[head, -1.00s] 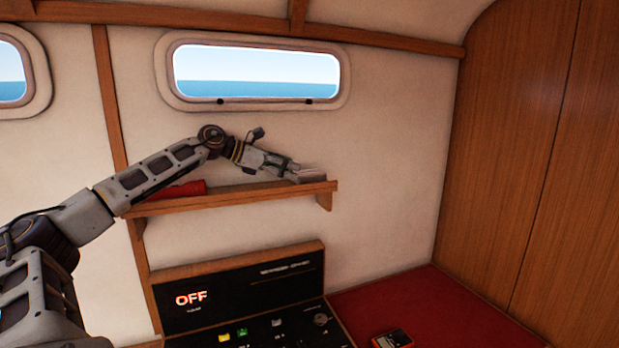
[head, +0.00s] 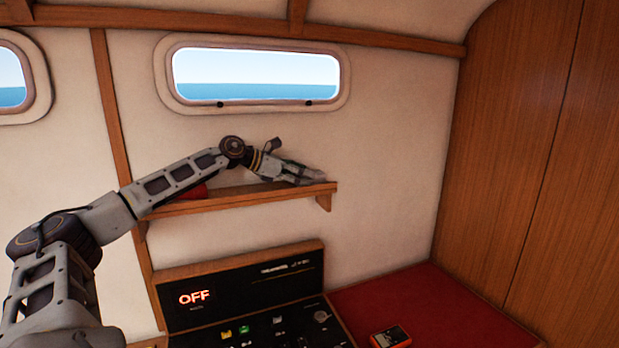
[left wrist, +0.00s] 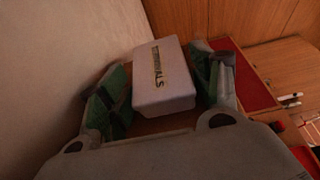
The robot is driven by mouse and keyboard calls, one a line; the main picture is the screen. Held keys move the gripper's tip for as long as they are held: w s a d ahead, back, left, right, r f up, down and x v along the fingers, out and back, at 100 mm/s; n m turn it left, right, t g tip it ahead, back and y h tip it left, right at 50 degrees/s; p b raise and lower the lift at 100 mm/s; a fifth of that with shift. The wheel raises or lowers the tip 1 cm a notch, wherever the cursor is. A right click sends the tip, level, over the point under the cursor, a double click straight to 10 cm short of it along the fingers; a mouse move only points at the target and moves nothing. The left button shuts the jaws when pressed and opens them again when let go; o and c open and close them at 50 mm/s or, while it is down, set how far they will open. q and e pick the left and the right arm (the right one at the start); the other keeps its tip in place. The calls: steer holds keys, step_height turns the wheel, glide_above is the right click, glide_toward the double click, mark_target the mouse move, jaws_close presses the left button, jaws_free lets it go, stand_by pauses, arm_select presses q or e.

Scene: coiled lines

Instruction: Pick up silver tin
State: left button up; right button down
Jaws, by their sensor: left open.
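The silver tin (left wrist: 172,92) is a pale box with a dark-lettered label on its top, partly legible, in the left wrist view. It lies between the two green-padded fingers of my left gripper (left wrist: 160,68), which is open around it. I cannot tell whether either finger touches it. In the head view my left gripper (head: 306,174) is low at the right end of the wooden shelf (head: 240,201), and it largely hides the tin there. My right gripper does not show.
A red object (head: 194,192) lies on the shelf behind my arm. Below stand a black panel (head: 240,288) reading OFF and a red-topped surface (head: 400,298) with an orange-and-black device (head: 391,338). The wall and window are close behind the shelf.

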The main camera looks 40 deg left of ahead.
arm_select(q)
steer(key=shift+c, duration=0.5)
steer(key=c, duration=0.8)
steer(key=shift+r, duration=0.15)
steer(key=shift+r, duration=8.8)
